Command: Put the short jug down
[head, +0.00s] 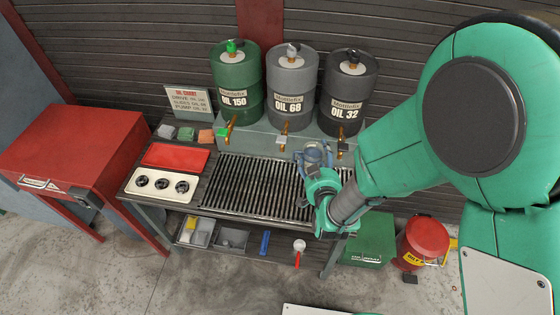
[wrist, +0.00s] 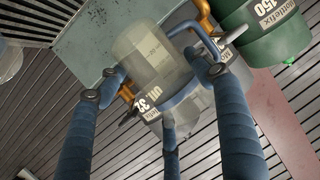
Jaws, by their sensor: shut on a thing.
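The short jug (wrist: 150,52) is a clear, see-through vessel in the wrist view, with the drum labels showing through it. My gripper (wrist: 154,84) has its blue fingers around the jug, shut on it. In the head view my gripper (head: 318,160) is at the right end of the slotted grate (head: 250,185), in front of the taps of the OIL 68 drum (head: 292,85) and OIL 32 drum (head: 346,95). The jug is mostly hidden there by my fingers and wrist. I cannot tell whether its base touches the grate.
The OIL 150 drum (head: 236,85) stands left of the other drums. A red tray (head: 175,156) and a cream holder (head: 160,186) with black round parts lie left of the grate. The left and middle grate is clear. A red bin (head: 422,243) stands on the floor at right.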

